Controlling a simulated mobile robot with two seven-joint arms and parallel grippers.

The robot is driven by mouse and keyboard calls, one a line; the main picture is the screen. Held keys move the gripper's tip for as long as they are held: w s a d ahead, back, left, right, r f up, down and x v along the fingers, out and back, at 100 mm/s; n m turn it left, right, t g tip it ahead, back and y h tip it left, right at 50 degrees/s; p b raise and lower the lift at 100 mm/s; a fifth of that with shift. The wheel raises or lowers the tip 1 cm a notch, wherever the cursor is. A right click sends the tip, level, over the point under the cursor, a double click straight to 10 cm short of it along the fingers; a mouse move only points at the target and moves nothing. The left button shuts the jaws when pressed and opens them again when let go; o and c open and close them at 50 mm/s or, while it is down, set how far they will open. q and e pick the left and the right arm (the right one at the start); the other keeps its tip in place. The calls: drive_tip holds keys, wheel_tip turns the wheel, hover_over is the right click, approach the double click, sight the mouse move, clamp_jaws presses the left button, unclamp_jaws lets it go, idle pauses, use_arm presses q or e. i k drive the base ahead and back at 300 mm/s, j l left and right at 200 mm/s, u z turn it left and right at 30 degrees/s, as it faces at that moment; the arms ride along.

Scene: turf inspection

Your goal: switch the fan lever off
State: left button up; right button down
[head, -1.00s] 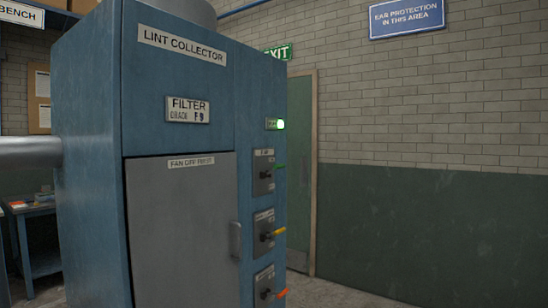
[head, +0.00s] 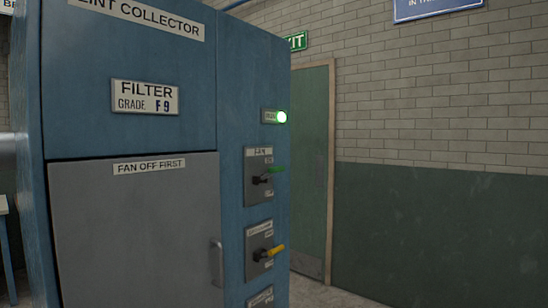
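The blue lint collector cabinet (head: 130,100) fills the left half of the head view. On its right-hand strip is the fan lever (head: 270,171), with a green handle pointing right on a grey plate labelled FAN. The plate's small position markings are too small to read surely. A green lamp (head: 281,117) above it is lit. A lever with a yellow handle (head: 271,251) sits on another plate below. Neither of my grippers is in view.
The grey cabinet door (head: 130,235) is shut, with a FAN OFF FIRST label (head: 150,166) and a handle (head: 217,262). A third plate (head: 260,298) is cut off at the bottom. A green door (head: 313,165) and brick wall (head: 440,120) stand behind. Floor shows at lower right.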

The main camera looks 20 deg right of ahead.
sight(272, 170)
drive_tip(key=i+l+u, duration=0.1)
drive_tip(key=l, duration=0.25)
drive_tip(key=i+l+u, duration=0.1)
drive_tip(key=i+l, duration=0.2)
drive_tip(key=i+l+u, duration=0.1)
drive_tip(key=l, duration=0.4)
drive_tip(key=i+l+u, duration=0.1)
drive_tip(key=i+l, duration=0.2)
drive_tip(key=l, duration=0.1)
